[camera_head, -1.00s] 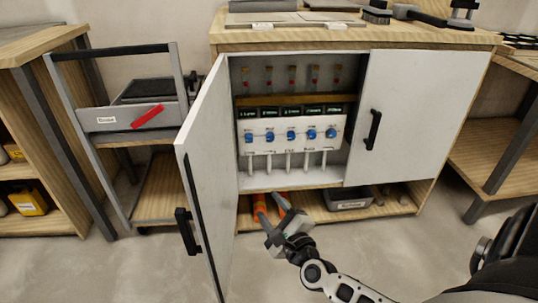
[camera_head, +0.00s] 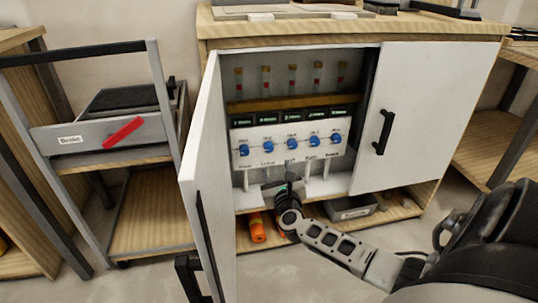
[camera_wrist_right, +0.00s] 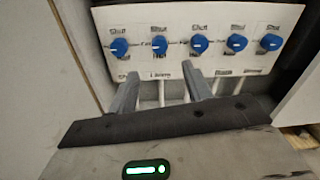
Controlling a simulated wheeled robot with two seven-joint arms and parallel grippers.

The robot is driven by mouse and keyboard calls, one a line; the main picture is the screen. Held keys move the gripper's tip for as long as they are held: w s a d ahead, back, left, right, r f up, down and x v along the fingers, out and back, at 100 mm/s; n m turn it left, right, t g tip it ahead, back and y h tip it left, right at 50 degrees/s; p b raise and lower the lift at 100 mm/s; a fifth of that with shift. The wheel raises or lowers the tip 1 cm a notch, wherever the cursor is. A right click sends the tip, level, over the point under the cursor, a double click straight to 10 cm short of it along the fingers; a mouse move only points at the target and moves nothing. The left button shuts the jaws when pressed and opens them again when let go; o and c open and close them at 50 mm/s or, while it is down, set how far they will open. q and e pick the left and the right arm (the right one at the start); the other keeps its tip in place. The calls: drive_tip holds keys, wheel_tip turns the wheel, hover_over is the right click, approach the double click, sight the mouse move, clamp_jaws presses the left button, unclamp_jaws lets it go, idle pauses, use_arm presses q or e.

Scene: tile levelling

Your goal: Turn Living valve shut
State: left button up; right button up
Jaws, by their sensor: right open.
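A white panel (camera_head: 252,134) in the open cabinet carries a row of several blue valve knobs. The second knob from the left (camera_head: 268,146) also shows in the right wrist view (camera_wrist_right: 160,45). "Shut" is printed above the knobs there; the name labels below are too blurred or hidden to tell which valve is Living. My right gripper (camera_head: 289,180) is inside the cabinet, in front of the panel's lower part. In the right wrist view its two fingers (camera_wrist_right: 163,82) are apart and empty, below the second knob, touching no knob. My left gripper is out of view.
The cabinet's left door (camera_head: 204,165) stands open and its right door (camera_head: 425,110) is shut. White pipes (camera_head: 326,165) run below the panel. An orange item (camera_head: 257,227) and a grey bin (camera_head: 349,208) sit on the lower shelf. A grey cart (camera_head: 175,140) stands left.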

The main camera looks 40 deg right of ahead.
sight(269, 149)
drive_tip(key=b+x, duration=0.4)
drive_tip(key=x, duration=0.5)
drive_tip(key=shift+w+d+f, duration=0.1)
drive_tip(key=shift+w+f, duration=0.05)
drive_tip(key=shift+w, duration=0.1)
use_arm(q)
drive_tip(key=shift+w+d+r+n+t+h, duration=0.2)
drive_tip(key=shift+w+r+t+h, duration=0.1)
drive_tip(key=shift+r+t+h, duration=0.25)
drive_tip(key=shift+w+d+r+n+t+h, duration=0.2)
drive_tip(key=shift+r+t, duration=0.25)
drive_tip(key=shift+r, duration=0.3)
use_arm(e)
drive_tip(key=shift+w+d, duration=0.25)
drive_tip(key=shift+w, duration=0.15)
drive_tip(key=c, duration=1)
